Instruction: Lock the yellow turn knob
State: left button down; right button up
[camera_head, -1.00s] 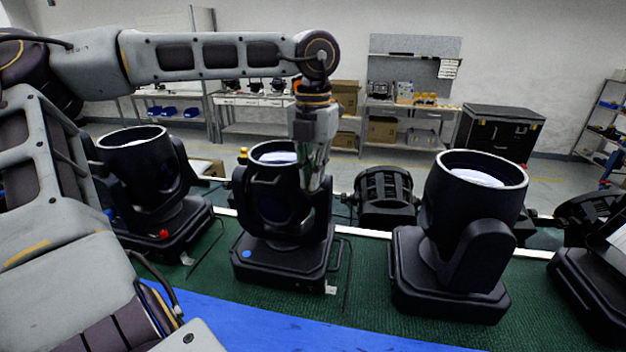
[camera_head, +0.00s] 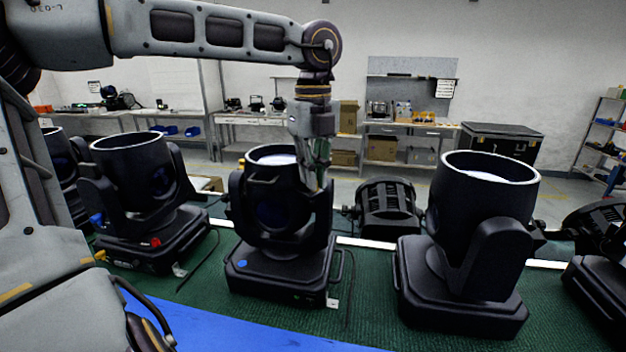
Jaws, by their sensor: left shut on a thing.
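The middle black par can (camera_head: 272,212) stands upright in its yoke on a base on the green surface. My left gripper (camera_head: 320,182) points down at the top of the right yoke arm of this can. Its fingers are closed there on a small part, which I take to be the yellow turn knob; the fingers hide it, so its colour and turn angle cannot be seen. A small yellow spot (camera_head: 241,163) shows at the top of the left yoke arm of the same can. My right gripper is out of view.
Another par can (camera_head: 140,185) stands to the left, and a larger one (camera_head: 478,225) to the right. A dark ribbed lamp (camera_head: 387,205) is behind. A blue strip (camera_head: 230,328) runs along the front. Benches and a black case (camera_head: 500,143) stand at the back.

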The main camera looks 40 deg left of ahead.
pick_arm(q)
jog(key=shift+n+b, duration=0.45)
jog(key=shift+n, duration=0.85)
jog(key=c, duration=1.6)
grip_release()
notch_tip(320, 180, up, 12)
